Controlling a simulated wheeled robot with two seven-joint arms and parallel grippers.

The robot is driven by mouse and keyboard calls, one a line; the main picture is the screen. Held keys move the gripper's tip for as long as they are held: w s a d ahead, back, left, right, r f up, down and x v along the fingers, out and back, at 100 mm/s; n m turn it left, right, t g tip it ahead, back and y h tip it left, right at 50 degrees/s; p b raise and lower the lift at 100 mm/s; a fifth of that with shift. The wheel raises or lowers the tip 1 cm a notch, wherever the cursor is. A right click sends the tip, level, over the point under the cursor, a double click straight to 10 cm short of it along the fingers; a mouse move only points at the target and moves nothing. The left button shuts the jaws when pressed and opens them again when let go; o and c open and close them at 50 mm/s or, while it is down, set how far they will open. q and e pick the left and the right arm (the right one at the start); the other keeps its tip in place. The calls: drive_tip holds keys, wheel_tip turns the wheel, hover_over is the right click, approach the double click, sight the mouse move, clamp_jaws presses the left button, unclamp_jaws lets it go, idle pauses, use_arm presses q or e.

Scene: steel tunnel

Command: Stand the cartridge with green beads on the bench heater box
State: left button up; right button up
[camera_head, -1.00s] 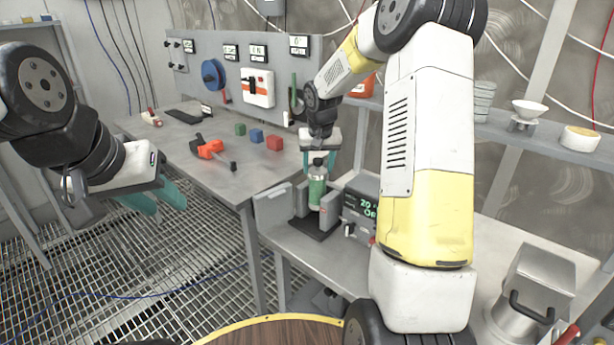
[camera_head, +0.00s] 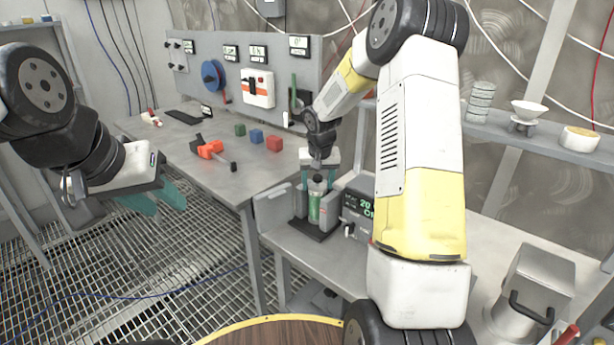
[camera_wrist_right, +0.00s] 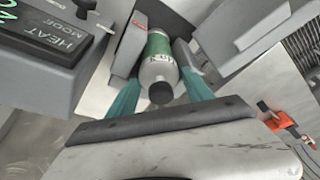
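The cartridge with green beads (camera_head: 314,208) is upright, a clear tube with a dark cap, low between grey upright plates over a dark base plate (camera_head: 306,231). I cannot tell whether its bottom touches. The heater box (camera_head: 357,212), with a green-lit display, stands just right of it; its "HEAT MODE" panel shows in the right wrist view (camera_wrist_right: 62,32). My right gripper (camera_head: 318,180) points down from above, its teal fingers shut on the cartridge's sides; the cartridge also shows in the wrist view (camera_wrist_right: 158,58). My left gripper (camera_head: 160,203) is open and empty over the floor grating.
The bench left of the fixture holds an orange tool (camera_head: 209,149) and green, blue and red cubes (camera_head: 257,136). A panel with a blue reel (camera_head: 213,74) stands behind. A metal container with a black handle (camera_head: 530,290) is at the lower right. A shelf holds bowls (camera_head: 528,110).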

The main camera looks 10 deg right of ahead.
drive_tip(key=v, duration=1.2)
drive_tip(key=s+a+r+t, duration=0.1)
drive_tip(key=s+a+r, duration=0.1)
drive_tip(key=s+r, duration=0.85)
drive_tip(key=s+a+f+n+t+y, duration=0.1)
drive_tip(key=s+a+n+y, duration=0.1)
drive_tip(key=s, duration=1.7)
drive_tip(key=shift+a+t+y, duration=0.2)
drive_tip(key=shift+t+y, duration=0.1)
drive_tip(key=shift+t, duration=0.1)
drive_tip(key=shift+s, duration=0.1)
drive_tip(key=shift+c, duration=0.2)
